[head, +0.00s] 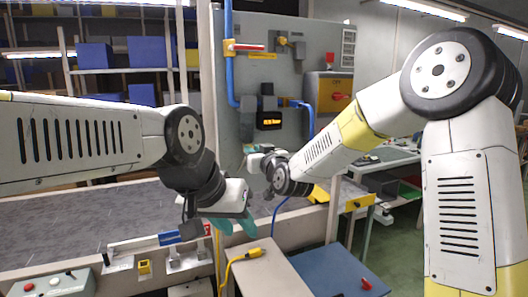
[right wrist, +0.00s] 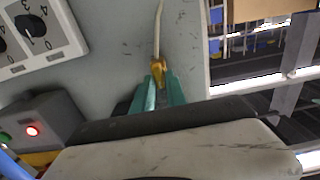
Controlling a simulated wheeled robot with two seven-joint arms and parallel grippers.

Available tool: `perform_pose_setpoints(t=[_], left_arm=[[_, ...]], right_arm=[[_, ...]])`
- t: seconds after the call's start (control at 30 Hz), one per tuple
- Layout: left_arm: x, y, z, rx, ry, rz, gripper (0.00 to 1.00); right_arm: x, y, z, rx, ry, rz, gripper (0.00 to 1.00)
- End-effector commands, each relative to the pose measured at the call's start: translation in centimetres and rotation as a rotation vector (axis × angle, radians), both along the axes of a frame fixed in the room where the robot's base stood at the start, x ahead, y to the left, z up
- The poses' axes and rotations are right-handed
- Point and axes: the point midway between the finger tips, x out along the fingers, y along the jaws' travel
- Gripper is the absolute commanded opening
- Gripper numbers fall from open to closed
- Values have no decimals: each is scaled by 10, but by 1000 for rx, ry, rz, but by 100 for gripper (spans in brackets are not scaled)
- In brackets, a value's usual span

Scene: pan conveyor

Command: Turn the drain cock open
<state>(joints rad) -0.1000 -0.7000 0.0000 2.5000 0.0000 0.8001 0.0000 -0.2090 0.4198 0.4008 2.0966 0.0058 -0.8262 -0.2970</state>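A brass fitting (right wrist: 158,68) with a thin pale stem or tube rising from it shows against the grey panel in the right wrist view; it looks like the drain cock. My right gripper (right wrist: 160,85) has its teal fingers close together on both sides of the brass, shut on it. In the head view my right gripper (head: 251,150) is small against the panel, and its arm and hand hide the cock. My left gripper (head: 236,225) is in front of the conveyor, pointing down, with its teal fingers apart and empty.
The panel (head: 285,75) carries a blue pipe, a red-handled valve (head: 249,47), a lit display (head: 269,121) and a red rotary switch (head: 339,97). The grey conveyor bed (head: 80,222) lies at left. A blue-topped table (head: 335,272) stands low in front.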

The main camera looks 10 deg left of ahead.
Motion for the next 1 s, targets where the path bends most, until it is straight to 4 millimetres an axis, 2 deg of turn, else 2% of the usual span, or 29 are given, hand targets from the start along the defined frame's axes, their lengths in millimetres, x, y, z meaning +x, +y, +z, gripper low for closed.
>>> perform_pose_setpoints(t=[0.47, 1.0], left_arm=[[0, 0, 0, 0, 0, 0, 36], [0, 0, 0, 0, 0, 0, 36]], right_arm=[[0, -1, 0, 78, 54, 0, 0], [3, -5, -2, 468, 318, -2, 0]])
